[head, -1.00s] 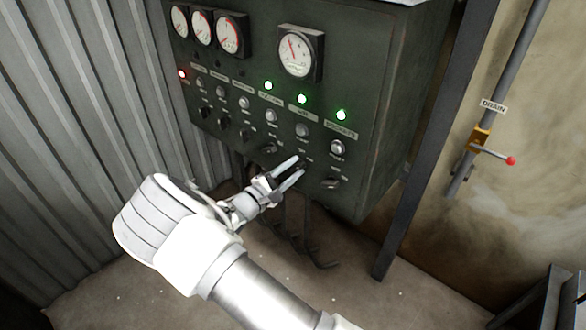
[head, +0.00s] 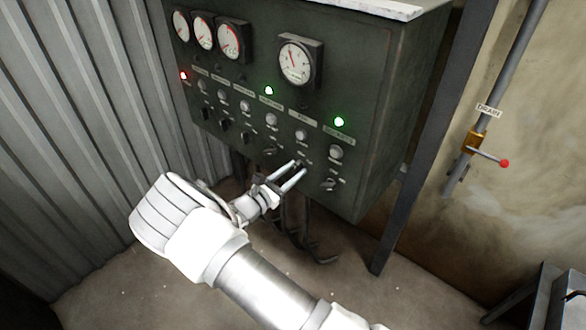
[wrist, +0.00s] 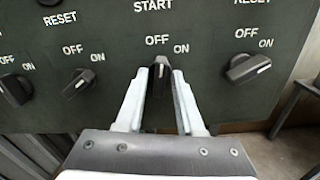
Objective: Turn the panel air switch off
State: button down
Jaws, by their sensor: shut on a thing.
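The dark green control panel (head: 350,75) fills the middle of the head view. Its air switch (wrist: 161,70) is a small black knob in the wrist view, upright, its pointer turned up toward the OFF mark. My gripper (wrist: 159,76) is shut on this knob, one finger on each side. In the head view my gripper (head: 300,168) reaches the panel's lower row from below left, and its fingers partly hide the knob. The lamp place above this column is dark.
A black knob (wrist: 247,70) sits to the right and another (wrist: 78,83) to the left, both tilted. Green lamps (head: 339,122) (head: 269,91) and a red lamp (head: 183,76) are lit. A drain valve (head: 484,151) is on the right wall.

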jog(key=shift+n, duration=1.1)
jog(key=shift+p, duration=0.3)
jog(key=c, duration=0.8)
grip_release()
jog(key=shift+c, duration=0.2)
jog(key=shift+a, duration=0.1)
jog(key=v, duration=1.7)
jog(key=shift+s, duration=0.2)
